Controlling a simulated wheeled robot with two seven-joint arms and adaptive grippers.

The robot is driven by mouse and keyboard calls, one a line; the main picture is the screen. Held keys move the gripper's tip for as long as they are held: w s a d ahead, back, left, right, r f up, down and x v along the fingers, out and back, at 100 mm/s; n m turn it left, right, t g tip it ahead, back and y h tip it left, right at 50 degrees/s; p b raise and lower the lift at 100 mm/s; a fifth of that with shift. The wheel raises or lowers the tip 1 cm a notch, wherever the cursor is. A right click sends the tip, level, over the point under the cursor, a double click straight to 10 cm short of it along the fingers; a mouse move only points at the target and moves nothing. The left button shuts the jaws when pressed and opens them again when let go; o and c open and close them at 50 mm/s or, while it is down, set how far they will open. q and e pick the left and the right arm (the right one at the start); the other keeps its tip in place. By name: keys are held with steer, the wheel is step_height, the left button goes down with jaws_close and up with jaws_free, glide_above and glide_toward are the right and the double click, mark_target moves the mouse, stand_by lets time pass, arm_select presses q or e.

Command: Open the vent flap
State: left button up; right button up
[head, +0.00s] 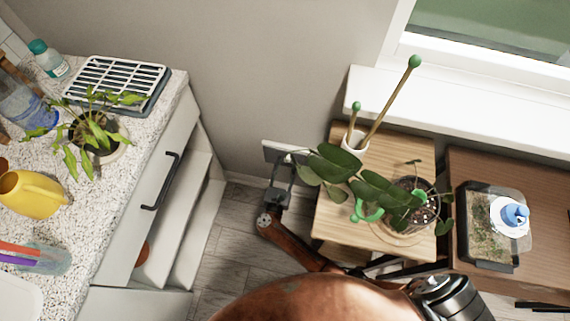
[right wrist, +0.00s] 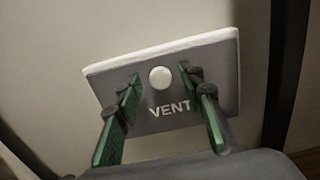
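The vent flap (right wrist: 215,82) is a grey panel marked VENT with a round white knob (right wrist: 160,78) and a pale edge along its top. In the head view the vent flap (head: 284,147) is low on the wall, partly hidden by my right gripper (head: 280,163). In the right wrist view my right gripper (right wrist: 162,88) is open, its green-sided fingers on either side of the knob. A gap shows between each finger and the knob. The flap looks shut against the wall. My left gripper is not in view.
A wooden stand (head: 333,212) with a leafy potted plant (head: 418,212) is close on the right of my right gripper. A cabinet with an open drawer (head: 178,210) stands to the left. Grey floor (head: 238,232) shows between them.

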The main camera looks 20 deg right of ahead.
jaws_close()
stand_by(0.6)
